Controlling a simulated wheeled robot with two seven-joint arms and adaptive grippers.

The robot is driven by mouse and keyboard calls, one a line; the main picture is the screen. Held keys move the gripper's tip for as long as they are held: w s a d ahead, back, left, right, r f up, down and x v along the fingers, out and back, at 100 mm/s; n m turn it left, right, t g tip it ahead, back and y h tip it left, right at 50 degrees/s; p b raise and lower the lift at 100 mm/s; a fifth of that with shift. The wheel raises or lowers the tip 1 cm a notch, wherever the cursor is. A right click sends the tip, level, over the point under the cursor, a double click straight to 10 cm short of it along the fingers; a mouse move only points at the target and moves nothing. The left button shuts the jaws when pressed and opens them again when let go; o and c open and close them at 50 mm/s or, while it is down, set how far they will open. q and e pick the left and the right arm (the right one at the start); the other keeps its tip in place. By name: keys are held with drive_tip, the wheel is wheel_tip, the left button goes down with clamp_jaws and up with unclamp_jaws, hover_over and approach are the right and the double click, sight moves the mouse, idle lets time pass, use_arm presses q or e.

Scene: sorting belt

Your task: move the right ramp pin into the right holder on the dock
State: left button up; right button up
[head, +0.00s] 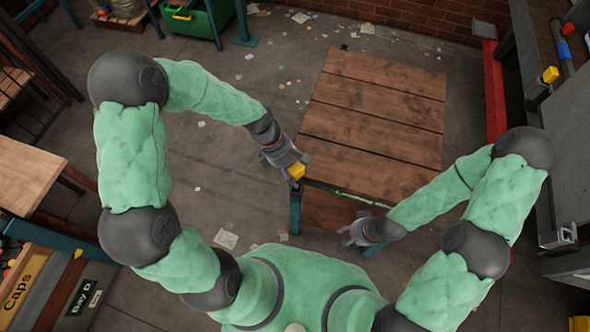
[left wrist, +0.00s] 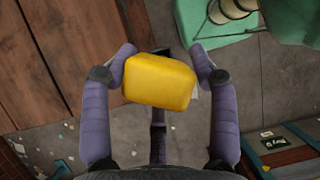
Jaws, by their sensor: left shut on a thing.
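My left gripper (head: 288,164) is shut on a yellow block-shaped piece (head: 297,171), beside the near left corner of the wooden table. Another yellow piece (head: 550,74) is on the structure at the right. I cannot identify the right holder.
The wooden table (head: 375,110) has a bare top. A "Bay D" sign (head: 86,291) and a "Caps" sign (head: 24,287) are at lower left. A green bin (head: 197,22) stands at the back. Paper scraps litter the floor; the floor left of the table is open.

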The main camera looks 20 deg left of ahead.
use_arm(q)
drive_tip(key=shift+f, duration=0.1)
idle(0.3)
drive_tip(key=shift+f+b, duration=2.5)
drive_tip(key=shift+f, duration=1.6)
drive_tip(key=o, duration=1.6)
drive_tip(key=shift+r, duration=0.1)
drive_tip(key=v, duration=1.2)
